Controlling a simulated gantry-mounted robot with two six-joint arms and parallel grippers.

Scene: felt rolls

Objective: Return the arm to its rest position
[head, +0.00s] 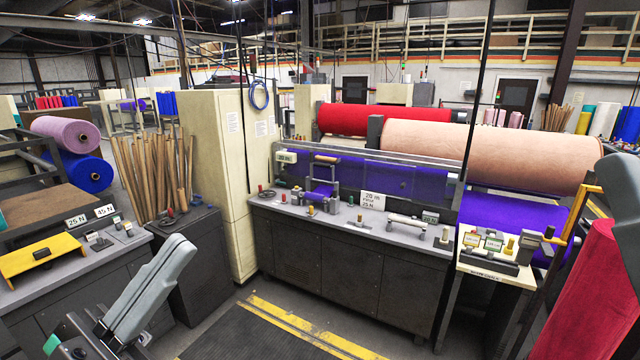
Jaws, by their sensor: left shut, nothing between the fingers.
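My left gripper (180,252) comes in from the lower left. Its two long grey fingers lie together, shut and empty, pointing up and to the right. It hangs in front of the left grey-topped bench (95,262) and the dark box of wooden sticks, and I see no contact with either. A grey part at the right edge looks like part of my right arm; no right fingers can be made out.
The long bench (345,225) holds small tools and weights. Red (345,118) and peach (470,152) rolls lie behind it. A crimson roll (580,300) stands at lower right. Wooden sticks (150,175) stand upright at left. The floor by the yellow stripes (300,325) is clear.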

